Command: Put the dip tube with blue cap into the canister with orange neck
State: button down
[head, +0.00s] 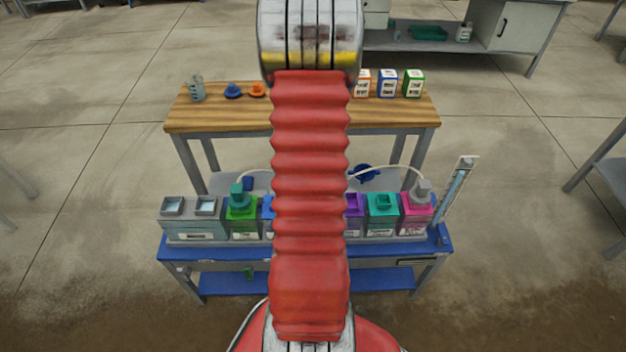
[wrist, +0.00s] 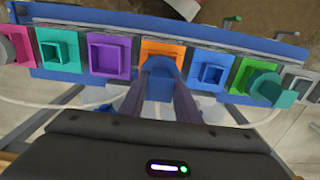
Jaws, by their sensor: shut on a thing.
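In the wrist view my gripper (wrist: 160,72) is shut on a blue piece, the blue cap (wrist: 158,88) of the dip tube. The tube below it is hidden. The canister with orange neck (wrist: 160,44) is just beyond the fingertips, in the row between the purple and blue canisters. The cap overlaps the near part of the orange neck in this view. I cannot tell its height or whether the tube is inside the opening. In the head view my red arm hides the gripper, the held cap and the orange canister.
A purple canister (wrist: 109,56) and a blue canister (wrist: 211,71) flank the orange one closely. A green canister (head: 243,226) has a teal cap. A wooden bench (head: 220,115) behind holds loose caps and small boxes. A clear upright tube (head: 455,195) stands at the skid's right end.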

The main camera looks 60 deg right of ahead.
jog(key=shift+f, duration=1.2)
jog(key=c, duration=1.3)
grip_release()
jog(key=shift+o, duration=0.2)
notch_tip(320, 180, up, 14)
jog(key=shift+f, duration=0.15)
